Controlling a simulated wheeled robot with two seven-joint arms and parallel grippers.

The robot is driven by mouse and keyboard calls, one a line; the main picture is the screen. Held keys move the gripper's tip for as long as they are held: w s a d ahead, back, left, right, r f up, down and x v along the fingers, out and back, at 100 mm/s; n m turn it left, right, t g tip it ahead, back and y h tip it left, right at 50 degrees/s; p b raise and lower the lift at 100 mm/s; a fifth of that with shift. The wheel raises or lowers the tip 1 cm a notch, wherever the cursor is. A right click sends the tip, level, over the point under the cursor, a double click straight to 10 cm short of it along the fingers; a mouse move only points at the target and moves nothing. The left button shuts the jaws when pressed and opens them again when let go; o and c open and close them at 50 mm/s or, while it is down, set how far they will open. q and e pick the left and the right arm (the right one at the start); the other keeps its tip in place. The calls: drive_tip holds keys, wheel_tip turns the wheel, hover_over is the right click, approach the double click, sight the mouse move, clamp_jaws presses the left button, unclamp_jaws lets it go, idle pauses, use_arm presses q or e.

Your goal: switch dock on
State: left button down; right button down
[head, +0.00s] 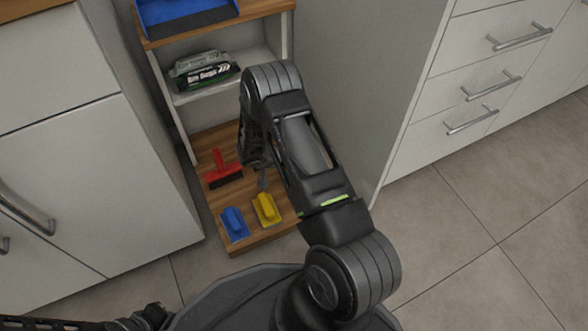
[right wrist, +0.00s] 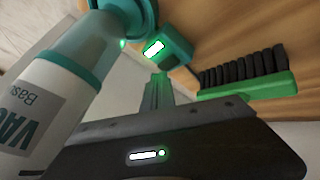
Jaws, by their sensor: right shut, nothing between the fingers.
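A white and teal cylinder (right wrist: 60,90) lettered "VAC Base" stands at the left of the right wrist view, partly cut off by the frame. A small green light glows on its teal part. Beside it is a green block (right wrist: 165,48) with a lit white panel. My right gripper (right wrist: 158,78) is shut and empty, its fingertips close to this block; I cannot tell whether they touch. In the head view my right gripper (head: 262,182) reaches down over the low wooden shelf, and my arm hides the dock area. My left gripper is not recognisable in view.
A green brush (right wrist: 250,85) with black bristles lies close right of the fingers. On the low shelf (head: 240,245) are a red brush (head: 222,170), a blue tool (head: 234,222) and a yellow tool (head: 266,208). Bin bags (head: 205,75) sit above. Cabinets flank both sides.

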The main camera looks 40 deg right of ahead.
drive_tip(key=shift+r, duration=0.1)
drive_tip(key=shift+r+p, duration=0.55)
drive_tip(key=shift+r, duration=0.35)
drive_tip(key=shift+d+r+p, duration=0.15)
drive_tip(key=shift+r+p, duration=0.25)
drive_tip(key=shift+r, duration=0.4)
drive_tip(key=shift+d+r+p, duration=0.15)
drive_tip(key=shift+r+p, duration=0.2)
drive_tip(key=shift+r, duration=0.45)
